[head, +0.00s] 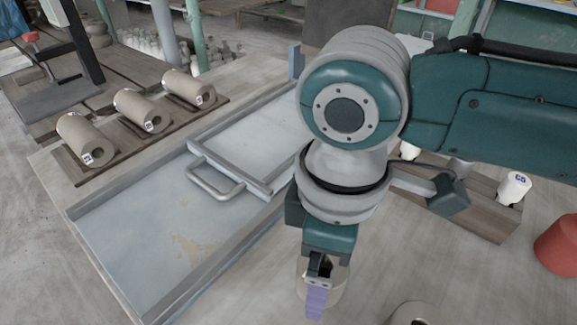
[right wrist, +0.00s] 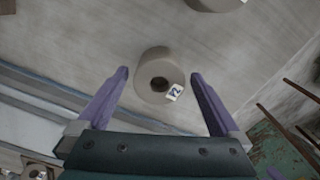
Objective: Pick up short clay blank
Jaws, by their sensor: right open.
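A short tan clay blank (right wrist: 152,68) with a centre hole and a small white number tag lies ahead of my right gripper (right wrist: 160,75) in the right wrist view. The purple fingers are open, one on each side of the blank, and nothing shows gripped. In the head view my right gripper (head: 316,302) points down over this blank (head: 338,280), which it partly hides. A second tan clay piece (head: 420,313) is cut off at the bottom edge; a tan piece (right wrist: 215,3) also shows at the top of the right wrist view. My left gripper is not in view.
Three longer clay cylinders (head: 136,109) lie on a wooden board at the left. A shallow metal tray (head: 150,255) and a handled sliding panel (head: 240,150) take up the middle. A wooden rack (head: 485,215) with white-topped items and a reddish pot (head: 560,245) stand right.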

